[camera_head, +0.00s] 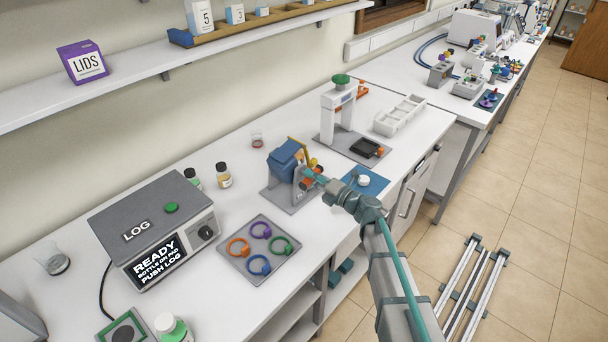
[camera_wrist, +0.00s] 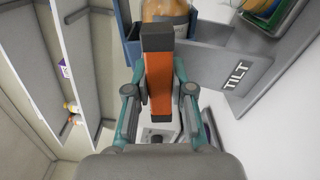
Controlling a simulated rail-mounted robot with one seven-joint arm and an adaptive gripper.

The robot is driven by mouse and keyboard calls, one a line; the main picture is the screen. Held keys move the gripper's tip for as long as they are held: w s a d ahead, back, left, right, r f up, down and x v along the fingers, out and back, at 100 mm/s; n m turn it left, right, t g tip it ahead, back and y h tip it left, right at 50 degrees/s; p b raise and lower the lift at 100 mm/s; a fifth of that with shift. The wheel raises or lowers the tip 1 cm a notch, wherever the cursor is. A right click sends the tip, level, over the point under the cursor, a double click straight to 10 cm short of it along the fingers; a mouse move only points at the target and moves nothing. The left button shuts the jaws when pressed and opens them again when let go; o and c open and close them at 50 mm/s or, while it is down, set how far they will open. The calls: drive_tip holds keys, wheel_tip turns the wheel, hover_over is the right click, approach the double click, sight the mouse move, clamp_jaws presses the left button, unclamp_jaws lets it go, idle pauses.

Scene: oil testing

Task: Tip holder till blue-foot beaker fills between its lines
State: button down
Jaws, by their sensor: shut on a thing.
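The blue tilting holder (camera_head: 284,160) stands on a grey base in the middle of the bench. In the wrist view the blue holder (camera_wrist: 128,22) has an amber bottle (camera_wrist: 165,10) in it, beside a grey plate marked TILT (camera_wrist: 236,76). My gripper (camera_head: 314,180) is at the holder's near right side. In the wrist view my gripper (camera_wrist: 159,88) is shut on an orange handle with dark ends (camera_wrist: 158,75). I cannot make out a blue-foot beaker.
A tray with coloured rings (camera_head: 260,262) and the LOG device (camera_head: 155,230) are to the left. Two small bottles (camera_head: 223,175) stand between device and holder. A blue mat with a white round piece (camera_head: 376,184) and a grey stand (camera_head: 340,115) are to the right.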

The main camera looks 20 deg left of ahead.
drive_tip(key=n+b, duration=0.1)
drive_tip(key=b, duration=0.1)
drive_tip(key=shift+f+n+b, duration=0.3)
drive_tip(key=shift+f+b, duration=0.05)
drive_tip(key=shift+b, duration=0.05)
drive_tip(key=n+b, duration=0.5)
drive_tip(key=b, duration=0.1)
drive_tip(key=shift+n+b, duration=0.3)
drive_tip(key=shift+b, duration=0.05)
drive_tip(key=shift+r+n+b, duration=0.2)
drive_tip(key=shift+n+b, duration=0.35)
drive_tip(key=shift+n, duration=0.15)
drive_tip(key=shift+r, duration=0.15)
